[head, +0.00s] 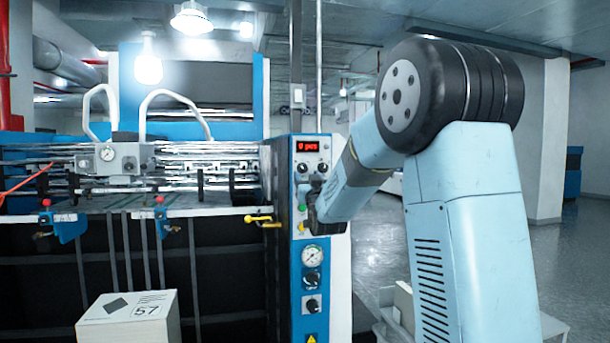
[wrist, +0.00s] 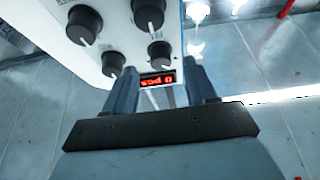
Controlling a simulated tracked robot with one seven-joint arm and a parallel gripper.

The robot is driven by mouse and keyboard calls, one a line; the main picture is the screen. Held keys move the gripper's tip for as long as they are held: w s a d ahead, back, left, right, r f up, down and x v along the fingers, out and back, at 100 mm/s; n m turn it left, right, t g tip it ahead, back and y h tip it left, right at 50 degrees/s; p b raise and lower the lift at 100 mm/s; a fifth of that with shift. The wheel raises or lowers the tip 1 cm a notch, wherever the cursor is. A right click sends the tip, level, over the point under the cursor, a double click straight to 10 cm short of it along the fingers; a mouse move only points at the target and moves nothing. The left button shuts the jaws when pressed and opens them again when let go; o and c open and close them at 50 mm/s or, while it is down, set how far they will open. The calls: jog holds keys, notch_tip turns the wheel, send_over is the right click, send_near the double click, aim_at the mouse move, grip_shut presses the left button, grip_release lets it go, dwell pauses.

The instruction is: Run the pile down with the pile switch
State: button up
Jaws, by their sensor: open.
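The machine's control panel (head: 338,270) stands upright at the centre of the head view. It carries a red display (head: 308,146) reading "0 pcs", two black knobs below it, and coloured buttons. Lower down are a gauge (head: 312,256) and two more black knobs (head: 311,280) (head: 312,305). No readable label tells me which control is the pile switch. My gripper (wrist: 162,76) is open, its two fingers apart with nothing seen held between them. In the wrist view the panel's display (wrist: 157,79) shows upside down beyond them, with several knobs (wrist: 113,64). In the head view my arm covers part of the panel.
A yellow lever (head: 262,220) sticks out left of the panel. Rollers and a gauge block (head: 110,160) run across the machine. Open floor (head: 560,270) lies to the right, beyond my arm.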

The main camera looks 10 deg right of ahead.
aim_at(303, 171)
jog(key=shift+x, duration=1.75)
jog(key=shift+c, duration=0.2)
grip_shut()
jog(key=shift+a+m, duration=0.1)
jog(key=shift+m, duration=0.4)
jog(key=m+h, duration=0.3)
jog(key=m, duration=0.2)
jog(key=shift+a, duration=0.15)
jog(key=shift+a+r+m+g+h, duration=0.1)
jog(key=shift+m+g+h, duration=0.5)
jog(key=shift+m, duration=1)
jog(key=shift+r+m+g+h, duration=0.1)
jog(key=shift+m+g+h, duration=0.5)
jog(key=shift+m, duration=1)
jog(key=shift+f, duration=0.1)
